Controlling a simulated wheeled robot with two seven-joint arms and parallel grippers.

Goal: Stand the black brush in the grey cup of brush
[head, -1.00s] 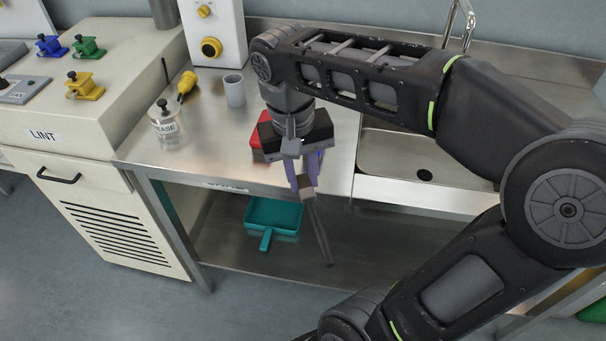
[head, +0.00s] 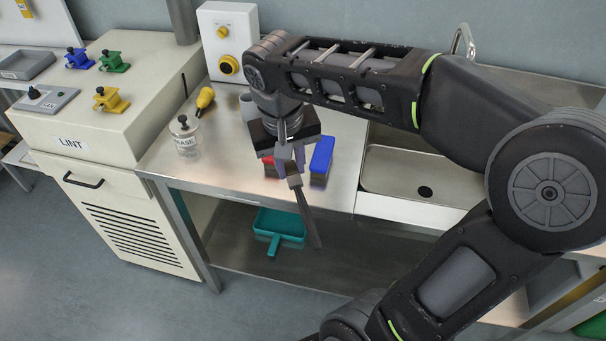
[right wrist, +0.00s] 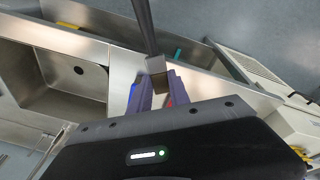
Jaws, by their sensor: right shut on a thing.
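My right gripper (head: 290,164) is shut on the black brush (head: 309,222) and holds it in front of the counter's edge. The brush slants, with its long dark shaft pointing down in the head view. The gripper is apart from the cup. My left gripper is out of view.
A blue block (head: 322,155) and a partly hidden red one (head: 268,162) sit near the counter's front edge. A glass jar (head: 185,140) and yellow-handled tool (head: 205,98) stand left of the cup. A sink (head: 400,170) lies right; a teal dustpan (head: 280,225) is below.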

